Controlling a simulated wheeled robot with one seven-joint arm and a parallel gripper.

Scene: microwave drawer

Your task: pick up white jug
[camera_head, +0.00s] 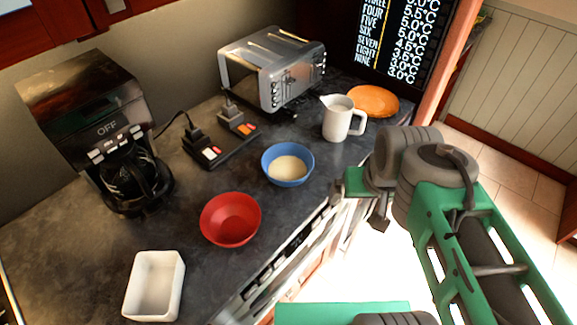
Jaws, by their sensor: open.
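The white jug (337,120) stands upright on the dark countertop, in front of the toaster and beside an orange plate. Its spout points left and its handle is on the right side. My gripper (366,203) is at the counter's front edge, lower right of the jug, at the end of my green and grey arm. It is open, apart from the jug, and nothing shows between its fingers. Part of the gripper is hard to make out against my arm.
A steel toaster (272,68) stands behind the jug, with the orange plate (373,100) to its right. A blue bowl (288,165), red bowl (230,219), white container (154,285), power strip (220,143) and coffee maker (110,135) lie to the left.

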